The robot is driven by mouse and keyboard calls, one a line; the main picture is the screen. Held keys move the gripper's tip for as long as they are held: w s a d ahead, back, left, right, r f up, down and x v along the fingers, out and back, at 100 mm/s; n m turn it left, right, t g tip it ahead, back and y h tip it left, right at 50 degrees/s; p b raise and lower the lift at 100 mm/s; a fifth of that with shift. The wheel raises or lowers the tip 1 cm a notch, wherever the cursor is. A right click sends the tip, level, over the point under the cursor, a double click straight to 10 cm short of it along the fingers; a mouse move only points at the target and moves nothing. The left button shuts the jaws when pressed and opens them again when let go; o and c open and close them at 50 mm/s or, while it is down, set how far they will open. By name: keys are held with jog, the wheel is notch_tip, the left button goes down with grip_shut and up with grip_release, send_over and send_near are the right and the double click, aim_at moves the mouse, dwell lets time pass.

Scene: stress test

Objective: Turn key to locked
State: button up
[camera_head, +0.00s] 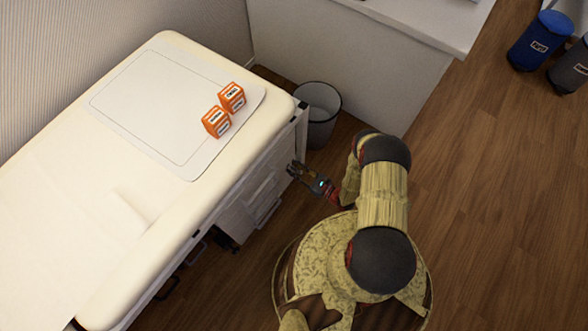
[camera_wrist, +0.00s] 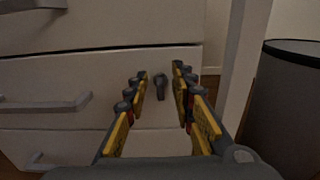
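A small dark key (camera_wrist: 161,86) stands out from the front of a pale drawer (camera_wrist: 62,78) in the wrist view. My gripper (camera_wrist: 160,85) is open, with its yellow-padded fingers on either side of the key in the picture. The key shows in the gap between the fingertips, and no contact with it is visible. I cannot tell from this view how far the key lies beyond the tips, nor its lock position. In the head view my gripper (camera_head: 297,170) is beside the cabinet under the padded table; the key is hidden there.
Drawer handles (camera_wrist: 52,104) stick out left of my gripper. A grey bin (camera_head: 318,112) stands close behind; it fills the right of the wrist view (camera_wrist: 285,105). Orange boxes (camera_head: 216,122) sit on the padded table (camera_head: 60,190). Open wooden floor (camera_head: 490,200) lies to the right.

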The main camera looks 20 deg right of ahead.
jog(key=shift+w+a, duration=0.1)
jog(key=shift+w, duration=0.1)
jog(key=shift+c, duration=0.4)
grip_shut()
